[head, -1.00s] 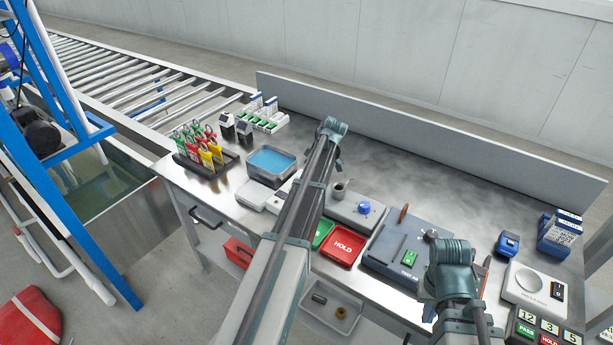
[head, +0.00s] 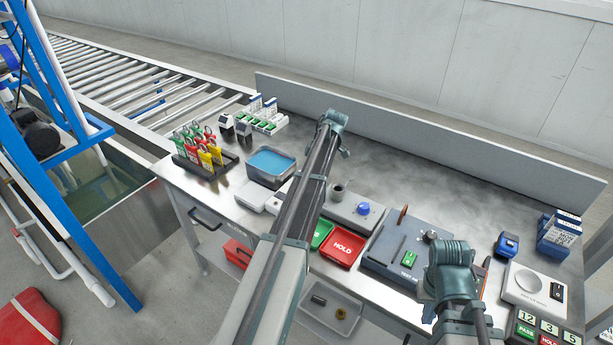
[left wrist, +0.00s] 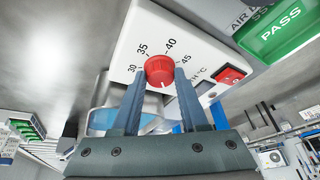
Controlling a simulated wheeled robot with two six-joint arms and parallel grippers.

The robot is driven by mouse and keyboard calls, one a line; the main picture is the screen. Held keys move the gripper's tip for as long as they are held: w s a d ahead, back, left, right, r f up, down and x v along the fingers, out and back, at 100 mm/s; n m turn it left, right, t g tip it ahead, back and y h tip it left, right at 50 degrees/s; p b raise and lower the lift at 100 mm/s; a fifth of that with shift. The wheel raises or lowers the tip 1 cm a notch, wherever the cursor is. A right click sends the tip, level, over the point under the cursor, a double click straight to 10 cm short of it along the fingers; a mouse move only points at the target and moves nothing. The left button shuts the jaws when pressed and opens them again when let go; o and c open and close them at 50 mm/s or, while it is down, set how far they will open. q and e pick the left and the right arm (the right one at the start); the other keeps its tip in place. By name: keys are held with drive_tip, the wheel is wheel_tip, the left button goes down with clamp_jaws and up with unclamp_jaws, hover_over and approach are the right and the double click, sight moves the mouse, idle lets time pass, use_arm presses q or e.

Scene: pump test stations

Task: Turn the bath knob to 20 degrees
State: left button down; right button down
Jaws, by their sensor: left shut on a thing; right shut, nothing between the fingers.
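The red bath knob (left wrist: 160,71) sits on a white control panel (left wrist: 150,30) in the left wrist view. Printed numbers 30, 35, 40 and 45 curve around its far side; the rest of the scale is hidden. The knob's pointer setting is hard to read. My left gripper (left wrist: 161,80) has one finger on each side of the knob and is shut on it. In the head view my left arm covers the knob. The bath (head: 271,163) with blue liquid stands left of that arm. My right gripper (head: 428,312) is shut and empty near the table's front edge, partly hidden.
A red rocker switch (left wrist: 228,75) lies close to the right of the knob. In the head view, a tag rack (head: 205,160) stands at the left. The red HOLD tray (head: 343,247) and a grey test unit (head: 385,255) lie right of my left arm.

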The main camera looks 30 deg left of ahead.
idle(0.4)
use_arm(q)
drive_tip(key=shift+c, duration=2.2)
unclamp_jaws()
drive_tip(key=shift+r, duration=0.1)
use_arm(e)
drive_tip(key=shift+r, duration=0.1)
use_arm(q)
drive_tip(key=p+v, duration=1.2)
drive_tip(key=v, duration=0.1)
drive_tip(key=shift+d+r+p, duration=0.15)
drive_tip(key=shift+r+p, duration=0.15)
drive_tip(key=shift+p, duration=0.1)
use_arm(e)
wheel_tip(320, 180, up, 13)
drive_tip(key=shift+f, duration=0.2)
use_arm(q)
drive_tip(key=shift+w, duration=0.1)
